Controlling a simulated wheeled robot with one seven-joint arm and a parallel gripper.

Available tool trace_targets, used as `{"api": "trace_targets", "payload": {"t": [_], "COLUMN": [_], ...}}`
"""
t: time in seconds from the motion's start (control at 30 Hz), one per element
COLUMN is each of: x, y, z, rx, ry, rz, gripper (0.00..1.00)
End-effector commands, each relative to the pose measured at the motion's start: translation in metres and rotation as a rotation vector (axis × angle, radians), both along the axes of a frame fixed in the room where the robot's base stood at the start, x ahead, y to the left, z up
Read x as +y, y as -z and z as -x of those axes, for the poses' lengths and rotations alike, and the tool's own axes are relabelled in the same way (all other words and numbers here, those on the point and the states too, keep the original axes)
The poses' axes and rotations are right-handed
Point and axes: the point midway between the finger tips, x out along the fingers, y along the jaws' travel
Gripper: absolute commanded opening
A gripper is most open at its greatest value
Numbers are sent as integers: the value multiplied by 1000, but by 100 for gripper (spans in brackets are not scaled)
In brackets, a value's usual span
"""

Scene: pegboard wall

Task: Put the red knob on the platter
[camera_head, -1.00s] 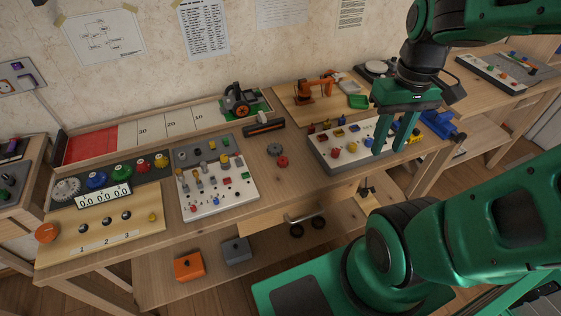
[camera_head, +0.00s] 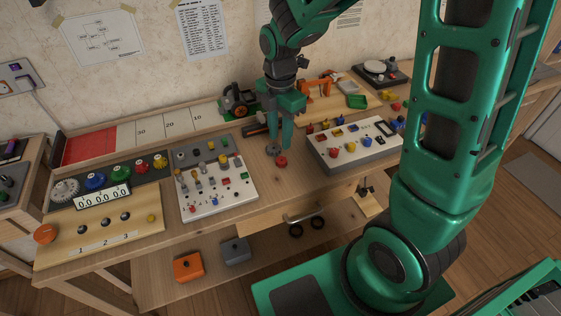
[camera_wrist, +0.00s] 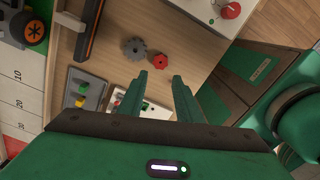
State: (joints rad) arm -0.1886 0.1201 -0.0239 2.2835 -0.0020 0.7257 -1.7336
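The red knob (camera_head: 281,161) is a small lobed disc lying on the wooden tabletop. In the wrist view, the red knob (camera_wrist: 160,61) shows just beyond the fingertips, in line with the gap between them. My gripper (camera_head: 281,147) points down over it, open and empty, its two fingers apart; the wrist view also shows my gripper (camera_wrist: 159,80) with a clear gap. I cannot tell its exact height above the knob. The platter appears to be the pale round disc (camera_head: 377,67) on a dark turntable-like unit at the back right.
A grey toothed wheel (camera_wrist: 134,48) lies beside the knob. A white-topped button panel (camera_head: 355,146) stands to the right, and a switch panel (camera_head: 218,200) to the left. An orange arm model (camera_head: 318,86) and a green tray (camera_head: 357,102) lie toward the platter.

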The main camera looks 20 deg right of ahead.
Motion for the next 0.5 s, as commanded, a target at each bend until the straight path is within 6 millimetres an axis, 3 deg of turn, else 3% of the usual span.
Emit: {"api": "trace_targets", "payload": {"t": [0.2, 0.5], "x": [-1, -3], "y": [31, 53], "z": [1, -1], "rx": [3, 3], "ry": [3, 5], "rz": [1, 1], "gripper": [31, 31]}}
